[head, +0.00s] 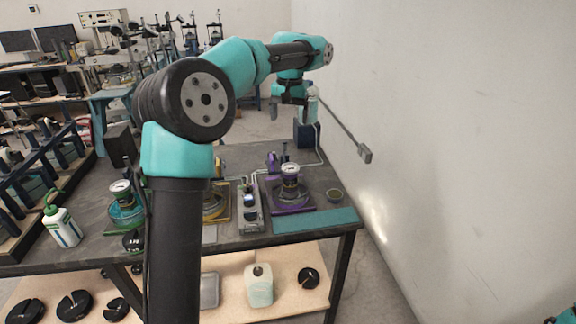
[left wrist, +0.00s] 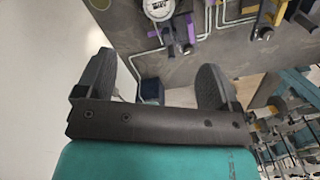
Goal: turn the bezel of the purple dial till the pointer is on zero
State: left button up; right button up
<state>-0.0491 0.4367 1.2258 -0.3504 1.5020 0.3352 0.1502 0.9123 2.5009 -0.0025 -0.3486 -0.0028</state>
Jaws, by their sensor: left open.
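The purple dial (head: 290,170) stands on a purple base near the right end of the bench, its round white face upward. Its pointer is too small to read. In the left wrist view a white dial face (left wrist: 158,8) is cut by the top edge, with purple parts by it. My left gripper (head: 290,112) is in the air above and beyond the dial, apart from it. In the left wrist view its two fingers (left wrist: 155,68) are wide apart with nothing between them. My right gripper is out of view.
A yellow-based stand (head: 215,203) and a grey box with a small display (head: 250,208) stand left of the dial. The white wall (head: 450,130) is close on the right.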

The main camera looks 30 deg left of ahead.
aim_at(289, 168)
pick_arm(q)
notch_tip(289, 168, down, 18)
jog(key=shift+r, duration=0.25)
dwell(0.5)
jog(key=c, duration=0.9)
